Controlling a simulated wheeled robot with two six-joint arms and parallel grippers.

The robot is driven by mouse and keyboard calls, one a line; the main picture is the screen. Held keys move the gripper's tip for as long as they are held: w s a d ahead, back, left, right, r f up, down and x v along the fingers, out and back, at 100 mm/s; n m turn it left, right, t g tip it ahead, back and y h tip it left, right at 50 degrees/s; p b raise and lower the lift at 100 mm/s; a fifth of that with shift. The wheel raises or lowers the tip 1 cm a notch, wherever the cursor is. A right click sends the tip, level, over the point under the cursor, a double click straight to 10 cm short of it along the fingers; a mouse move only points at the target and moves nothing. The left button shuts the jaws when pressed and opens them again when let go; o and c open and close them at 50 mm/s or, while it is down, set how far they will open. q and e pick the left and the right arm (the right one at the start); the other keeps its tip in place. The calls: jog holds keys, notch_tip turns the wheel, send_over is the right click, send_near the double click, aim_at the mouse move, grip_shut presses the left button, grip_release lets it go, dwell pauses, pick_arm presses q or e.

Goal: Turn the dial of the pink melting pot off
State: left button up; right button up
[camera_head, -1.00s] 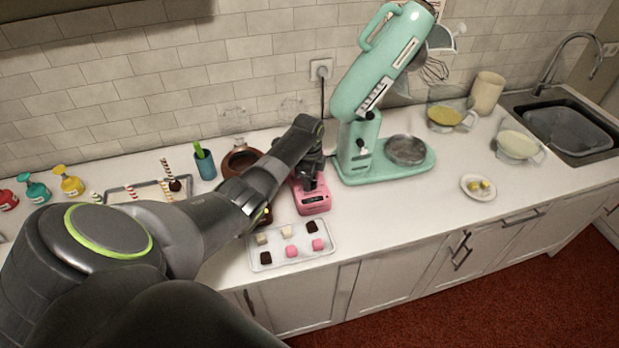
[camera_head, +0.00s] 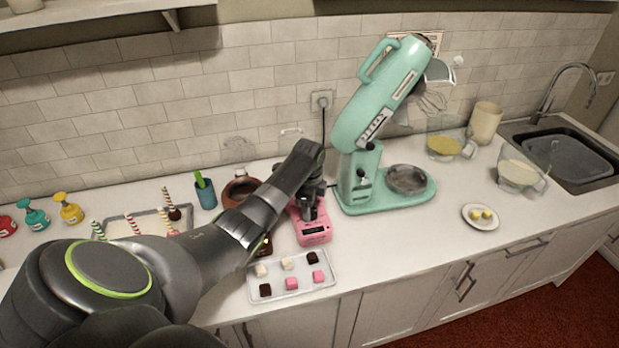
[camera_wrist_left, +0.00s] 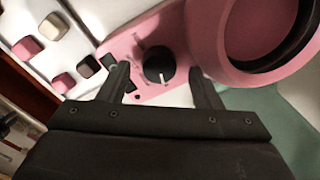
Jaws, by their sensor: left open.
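The pink melting pot (camera_head: 315,234) stands on the white counter behind the sweets tray, mostly hidden by my left arm. In the left wrist view its pink body (camera_wrist_left: 126,47) and round pot section (camera_wrist_left: 228,68) show. Its black dial (camera_wrist_left: 158,67) has a white pointer mark directed toward the lower part of that picture. My left gripper (camera_head: 313,209) is over the pot. In the left wrist view the fingers of the left gripper (camera_wrist_left: 160,78) are apart, one on each side of the dial, with gaps visible. Contact cannot be told. My right gripper is not in view.
A tray (camera_head: 332,284) of dark, pink and cream sweets lies in front of the pot. A mint stand mixer (camera_head: 352,185) stands close on the right. A teal cup (camera_head: 206,194) and brown pot (camera_head: 236,190) stand behind my arm. The counter right of the mixer has free room.

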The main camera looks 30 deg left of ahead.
pick_arm(q)
notch_tip(320, 180, up, 16)
jog(key=s, duration=0.1)
jog(key=shift+d, duration=0.15)
jog(key=shift+f, duration=0.15)
dwell(0.4)
